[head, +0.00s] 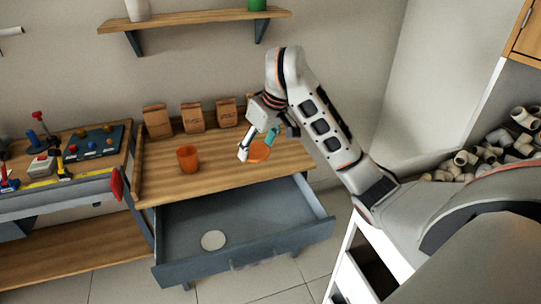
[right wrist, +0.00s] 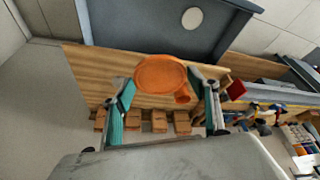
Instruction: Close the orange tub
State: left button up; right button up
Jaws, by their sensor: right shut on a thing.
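The orange tub (head: 188,158) stands upright on the wooden bench top, and its top looks open. My right gripper (head: 258,148) is shut on a round orange lid (head: 259,153), held to the right of the tub and apart from it. In the right wrist view the lid (right wrist: 160,74) sits between the two fingers, and part of the tub (right wrist: 183,97) shows beyond its lower right edge. The height of the lid over the bench is hard to tell. My left gripper is not in view.
Several brown paper bags (head: 194,117) stand along the back of the bench (head: 165,187). A grey drawer (head: 182,225) below hangs open with a white disc (head: 213,240) inside. Tools lie on the left bench. The bench top between tub and lid is clear.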

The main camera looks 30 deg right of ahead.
jog(key=s+a+f+m+h, duration=0.1)
jog(key=s+a+f+m, duration=0.1)
jog(key=s+a, duration=0.5)
jog(key=s, duration=0.3)
jog(key=shift+a+f, duration=0.15)
jog(key=shift+a, duration=0.05)
